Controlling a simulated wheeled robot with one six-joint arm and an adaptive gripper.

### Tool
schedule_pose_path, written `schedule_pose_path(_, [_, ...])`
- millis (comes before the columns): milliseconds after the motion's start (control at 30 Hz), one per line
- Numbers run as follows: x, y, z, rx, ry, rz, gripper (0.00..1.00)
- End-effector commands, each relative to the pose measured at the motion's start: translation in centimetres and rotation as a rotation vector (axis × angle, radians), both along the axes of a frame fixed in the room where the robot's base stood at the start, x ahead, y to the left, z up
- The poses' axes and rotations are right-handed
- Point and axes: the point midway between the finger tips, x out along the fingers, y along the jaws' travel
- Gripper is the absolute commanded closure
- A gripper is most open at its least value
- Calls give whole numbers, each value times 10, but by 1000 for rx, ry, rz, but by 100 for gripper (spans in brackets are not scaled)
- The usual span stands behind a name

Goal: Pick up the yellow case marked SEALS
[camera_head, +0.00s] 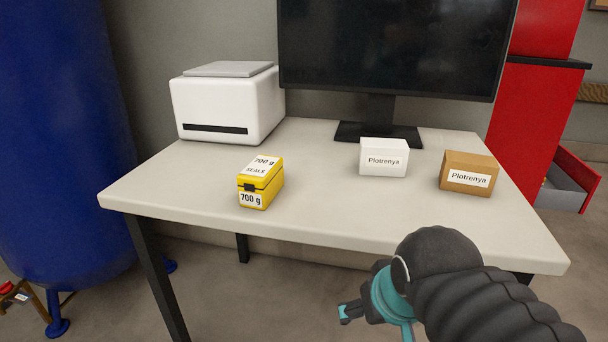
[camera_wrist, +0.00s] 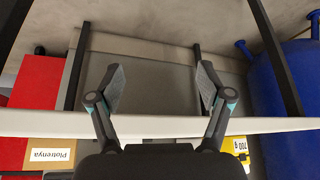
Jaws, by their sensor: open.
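The yellow case (camera_head: 260,186) marked SEALS and 700 g stands on the table in the head view, left of the middle and close to the front edge. It has a dark latch on its front. Part of it shows at the lower right of the wrist view (camera_wrist: 238,146). My gripper (camera_head: 372,312) is open and empty, in front of the table's front edge, to the right of the case and apart from it. In the wrist view both fingers of my gripper (camera_wrist: 160,90) are spread with nothing between them.
On the table (camera_head: 320,215) stand a white printer (camera_head: 222,108), a monitor (camera_head: 395,45), a white box (camera_head: 384,158) and a brown box (camera_head: 468,174). A blue tank (camera_head: 65,140) stands left, a red cabinet (camera_head: 540,110) right. The tabletop around the case is clear.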

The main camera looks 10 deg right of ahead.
Motion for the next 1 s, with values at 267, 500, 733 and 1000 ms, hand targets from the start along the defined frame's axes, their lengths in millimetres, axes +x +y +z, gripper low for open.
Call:
schedule_pose_path(267, [74,29,85,14,55,-63,10])
schedule_pose_path(500, [151,77,155,14,93,-184,10])
schedule_pose_path(733, [207,135,198,10,102,-313,10])
schedule_pose_path(1000, [233,176,216,15,93,-408,10])
